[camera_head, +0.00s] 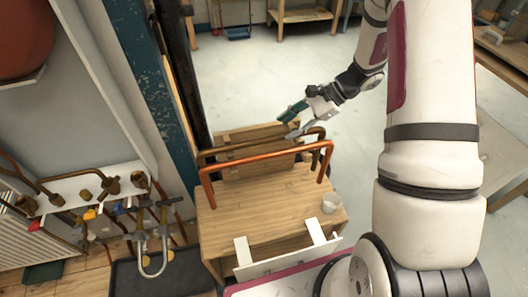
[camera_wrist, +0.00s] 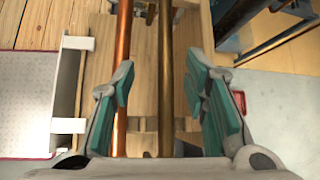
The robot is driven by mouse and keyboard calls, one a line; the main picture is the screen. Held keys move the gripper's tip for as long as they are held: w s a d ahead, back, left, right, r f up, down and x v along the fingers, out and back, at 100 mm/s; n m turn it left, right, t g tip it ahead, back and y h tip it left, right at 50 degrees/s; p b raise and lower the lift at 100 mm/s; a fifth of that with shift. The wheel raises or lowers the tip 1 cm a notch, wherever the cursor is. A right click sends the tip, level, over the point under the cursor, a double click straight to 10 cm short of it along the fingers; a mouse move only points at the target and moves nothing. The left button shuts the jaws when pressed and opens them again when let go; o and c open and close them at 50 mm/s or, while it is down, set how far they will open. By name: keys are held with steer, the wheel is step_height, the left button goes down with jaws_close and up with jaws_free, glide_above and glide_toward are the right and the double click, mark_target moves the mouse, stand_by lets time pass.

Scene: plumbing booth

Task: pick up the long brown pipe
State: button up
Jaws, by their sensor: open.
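The long brown pipe (camera_head: 250,146) is bent down at its ends and lies across the wooden stand, behind a similar orange copper pipe (camera_head: 265,157). In the wrist view the brown pipe (camera_wrist: 165,60) runs straight up the middle, and the copper pipe (camera_wrist: 122,40) runs parallel on its left. My gripper (camera_head: 300,116) is near the right end of the brown pipe in the head view. In the wrist view my gripper (camera_wrist: 163,95) is open, with its green-padded fingers on either side of the brown pipe's line. The left finger overlaps the copper pipe. No contact is visible.
White brackets (camera_head: 243,250) are at the front edge. A teal post (camera_head: 160,95) rises close on the left, beside wall plumbing (camera_head: 110,190). Open floor (camera_head: 270,75) lies behind.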

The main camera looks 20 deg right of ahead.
mark_target(267, 138)
steer(key=x, duration=0.5)
steer(key=shift+a+f, duration=0.15)
steer(key=shift+w+x, duration=0.2)
steer(key=shift+x, duration=1.1)
steer(key=shift+w+x, duration=0.2)
steer(key=shift+x, duration=1.1)
jaws_close()
